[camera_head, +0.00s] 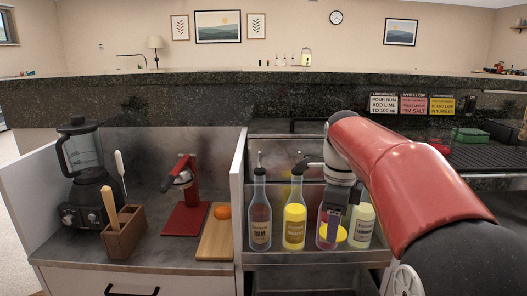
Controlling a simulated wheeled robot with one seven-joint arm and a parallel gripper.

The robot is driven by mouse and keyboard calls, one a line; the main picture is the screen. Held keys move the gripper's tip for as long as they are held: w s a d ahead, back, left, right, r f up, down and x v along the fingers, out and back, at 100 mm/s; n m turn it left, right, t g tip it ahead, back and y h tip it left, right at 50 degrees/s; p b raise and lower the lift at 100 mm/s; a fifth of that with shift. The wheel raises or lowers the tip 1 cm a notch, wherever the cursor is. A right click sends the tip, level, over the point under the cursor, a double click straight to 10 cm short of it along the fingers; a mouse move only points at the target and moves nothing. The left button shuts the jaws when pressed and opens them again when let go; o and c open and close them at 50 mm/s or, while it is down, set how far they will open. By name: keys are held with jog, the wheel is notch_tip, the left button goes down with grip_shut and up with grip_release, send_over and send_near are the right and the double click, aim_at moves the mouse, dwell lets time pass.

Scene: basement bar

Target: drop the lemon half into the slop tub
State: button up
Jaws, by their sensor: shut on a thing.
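My gripper (332,228) points down in front of the bottle rack, right of the picture's middle. It is shut on a yellow rounded thing, the lemon half (341,235), which shows at the fingertips and is partly hidden by them. The lemon half appears in front of a pinkish bottle (323,236); I cannot tell the gap between them. I cannot make out the slop tub in this view; my red and black arm covers much of the right side.
A rum bottle (259,220), a yellow bottle (294,222) and a pale yellow bottle (362,222) stand close around the gripper. Left are a blender (84,160), a wooden holder (124,233), a red press (185,215) and a cutting board (216,240) with an orange fruit (223,212).

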notch_tip(320, 180, down, 6)
jog(key=b, duration=0.6)
jog(key=shift+f, duration=0.15)
jog(key=o, duration=1)
notch_tip(320, 180, up, 8)
jog(key=shift+f+p, duration=0.25)
jog(key=shift+p, duration=0.7)
jog(key=shift+r, duration=0.2)
